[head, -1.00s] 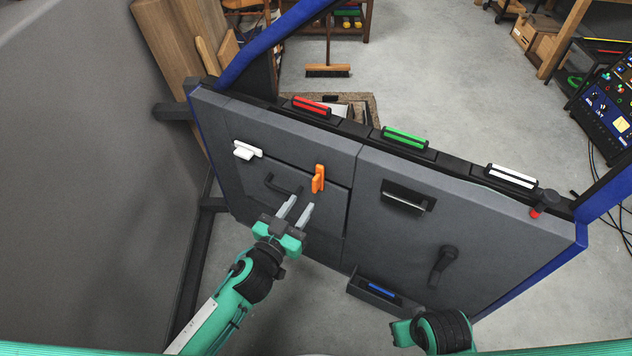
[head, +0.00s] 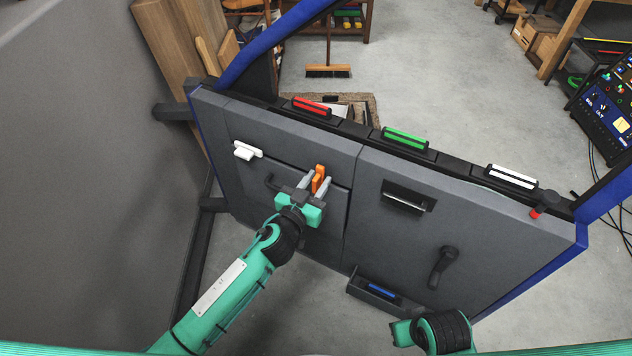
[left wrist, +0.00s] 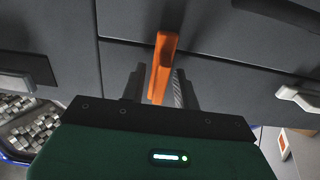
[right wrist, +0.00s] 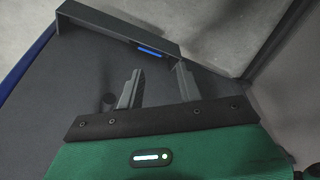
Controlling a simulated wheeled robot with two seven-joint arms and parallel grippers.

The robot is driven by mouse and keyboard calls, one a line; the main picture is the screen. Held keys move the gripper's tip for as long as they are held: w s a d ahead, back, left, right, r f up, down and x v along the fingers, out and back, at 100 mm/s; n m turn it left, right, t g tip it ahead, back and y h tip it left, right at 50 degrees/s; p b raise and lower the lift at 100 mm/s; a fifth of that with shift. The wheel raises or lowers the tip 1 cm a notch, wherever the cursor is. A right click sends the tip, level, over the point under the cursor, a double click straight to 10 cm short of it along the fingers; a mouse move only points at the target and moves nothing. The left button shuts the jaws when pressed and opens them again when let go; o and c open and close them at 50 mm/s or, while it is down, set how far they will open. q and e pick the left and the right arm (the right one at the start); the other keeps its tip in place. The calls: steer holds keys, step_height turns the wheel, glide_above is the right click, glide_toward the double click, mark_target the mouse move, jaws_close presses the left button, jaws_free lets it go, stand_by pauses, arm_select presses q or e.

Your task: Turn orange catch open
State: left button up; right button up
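The orange catch (head: 320,172) stands upright on the grey door panel (head: 290,140), at the upper edge of a drawer-like flap with a black pull handle. It also shows in the left wrist view (left wrist: 161,68). My left gripper (head: 315,184) is at the catch, with one finger on each side of it. The fingers (left wrist: 160,86) look open, with the catch between them; whether either touches it I cannot tell. My right gripper (right wrist: 157,84) is open and empty in the right wrist view, near the lower part of the door.
A white catch (head: 246,151) sits left of the orange one. A recessed handle (head: 407,197) and a black crank (head: 441,267) are to the right. A tray holding a blue bar (head: 381,290) juts out low. Red, green and white bars line the top edge.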

arm_select(q)
jaws_close()
